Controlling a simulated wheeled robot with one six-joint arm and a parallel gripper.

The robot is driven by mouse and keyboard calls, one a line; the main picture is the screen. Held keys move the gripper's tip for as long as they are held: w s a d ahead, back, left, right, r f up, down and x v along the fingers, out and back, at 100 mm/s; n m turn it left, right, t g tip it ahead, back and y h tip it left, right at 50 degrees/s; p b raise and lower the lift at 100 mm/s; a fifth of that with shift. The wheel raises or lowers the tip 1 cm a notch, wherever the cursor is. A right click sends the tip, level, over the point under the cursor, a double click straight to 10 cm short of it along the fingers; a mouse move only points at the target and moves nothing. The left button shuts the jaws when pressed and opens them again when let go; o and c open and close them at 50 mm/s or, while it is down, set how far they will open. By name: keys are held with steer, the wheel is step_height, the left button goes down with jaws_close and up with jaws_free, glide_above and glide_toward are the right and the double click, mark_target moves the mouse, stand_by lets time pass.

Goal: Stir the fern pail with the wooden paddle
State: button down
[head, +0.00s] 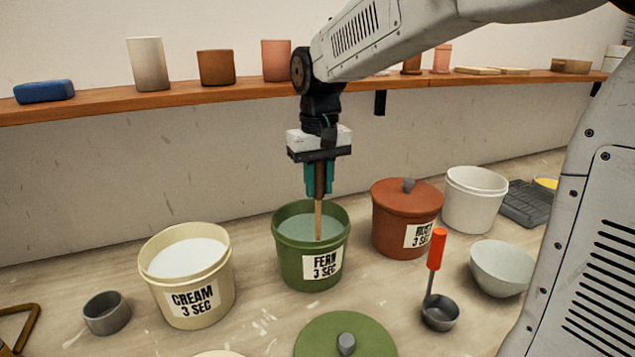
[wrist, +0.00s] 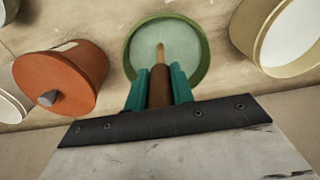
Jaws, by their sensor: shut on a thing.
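The fern pail (head: 312,268) is a green pail labelled "FERN 3 SEC", standing open on the table with pale green liquid inside. It also shows in the wrist view (wrist: 200,62). The wooden paddle (head: 318,220) hangs upright, its brown handle held in my gripper (head: 319,185). My gripper, with teal fingers, is above the pail and shut on the handle. The paddle's light shaft reaches down inside the pail's rim, and its lower end is not visible, seemingly in the liquid. In the wrist view the handle (wrist: 159,88) sits between the two fingers.
An open cream pail (head: 190,295) stands left of the fern pail; a lidded rust pail (head: 402,228) stands right. A green lid (head: 345,338) lies in front. A ladle with a red handle (head: 437,250) and a bowl (head: 500,268) are front right. A shelf (head: 230,91) runs behind.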

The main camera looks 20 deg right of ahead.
steer(key=shift+w+d, duration=0.15)
steer(key=shift+d, duration=0.25)
steer(key=w, duration=0.2)
steer(key=w+d, duration=0.1)
steer(key=shift+w+d, duration=0.15)
steer(key=shift+w, duration=0.25)
steer(key=shift+s+a, duration=0.35)
steer(key=shift+a, duration=0.35)
steer(key=shift+s+a, duration=0.35)
steer(key=shift+a, duration=0.35)
step_height(320, 180, up, 15)
steer(key=shift+f, duration=0.2)
stand_by(0.3)
